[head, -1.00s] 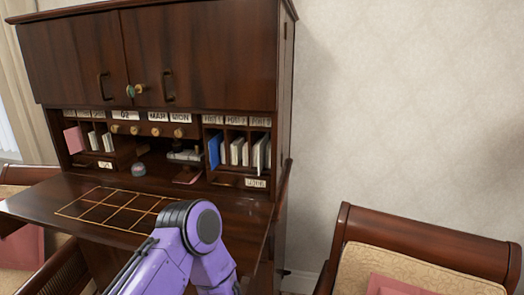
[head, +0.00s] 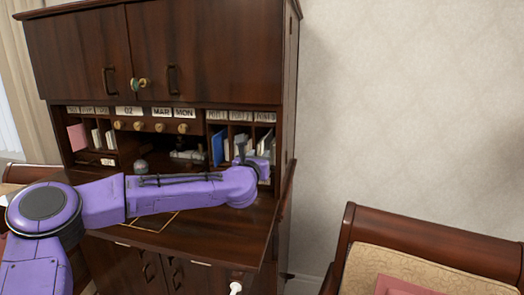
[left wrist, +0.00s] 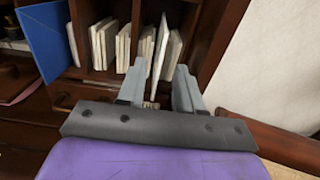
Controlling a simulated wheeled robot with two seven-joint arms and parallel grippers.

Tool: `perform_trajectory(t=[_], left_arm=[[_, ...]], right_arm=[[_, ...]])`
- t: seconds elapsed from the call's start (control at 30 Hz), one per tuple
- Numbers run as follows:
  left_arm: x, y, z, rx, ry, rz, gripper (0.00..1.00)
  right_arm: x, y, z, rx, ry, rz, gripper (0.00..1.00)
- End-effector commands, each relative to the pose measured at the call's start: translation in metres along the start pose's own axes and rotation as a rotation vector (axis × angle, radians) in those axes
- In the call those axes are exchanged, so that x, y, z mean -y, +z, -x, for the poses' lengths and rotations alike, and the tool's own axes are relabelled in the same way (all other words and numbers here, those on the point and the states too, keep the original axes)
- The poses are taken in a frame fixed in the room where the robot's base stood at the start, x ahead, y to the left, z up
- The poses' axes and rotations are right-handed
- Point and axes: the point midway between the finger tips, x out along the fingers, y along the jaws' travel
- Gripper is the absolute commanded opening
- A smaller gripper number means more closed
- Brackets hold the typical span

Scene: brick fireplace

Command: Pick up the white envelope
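Several white envelopes stand upright in the right-hand pigeonholes of the desk (head: 130,55). In the left wrist view, one white envelope (left wrist: 161,42) stands slightly tilted in the right compartment, sticking out further than the others beside it. My left gripper (left wrist: 161,66) is open in front of this compartment. Its two fingers are apart, with the lower end of that envelope appearing between them; I cannot tell whether they touch it. In the head view my left gripper (head: 243,150) is small and partly hides the envelopes. My right gripper is not in view.
A blue folder (left wrist: 52,40) leans in the compartment to the left. Wooden dividers (left wrist: 136,30) and the cabinet's side wall (left wrist: 218,50) stand close to the fingers. A chair (head: 420,235) is at the right. The pale wall to the right is bare.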

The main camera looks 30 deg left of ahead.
Motion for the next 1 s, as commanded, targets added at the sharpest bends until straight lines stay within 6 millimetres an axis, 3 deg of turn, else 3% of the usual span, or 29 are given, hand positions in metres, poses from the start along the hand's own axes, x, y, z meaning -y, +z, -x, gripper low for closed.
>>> perform_trajectory(t=[0.43, 0.73, 0.77, 0.87, 1.0], left_arm=[[-0.002, 0.004, -0.069, -0.004, 0.002, -0.006, 0.35], [-0.002, 0.000, -0.078, -0.003, 0.000, -0.005, 0.35], [-0.002, 0.000, -0.078, -0.003, 0.000, -0.005, 0.32], [-0.002, 0.000, -0.077, -0.003, 0.000, -0.005, 0.00], [-0.002, 0.000, -0.077, -0.003, 0.000, -0.005, 0.00]], right_arm=[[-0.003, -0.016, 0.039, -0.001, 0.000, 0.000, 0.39], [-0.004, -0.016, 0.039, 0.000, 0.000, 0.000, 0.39], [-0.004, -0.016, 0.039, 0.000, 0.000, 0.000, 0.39], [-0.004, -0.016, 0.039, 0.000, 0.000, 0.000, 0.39], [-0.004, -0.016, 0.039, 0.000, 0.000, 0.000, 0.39]])
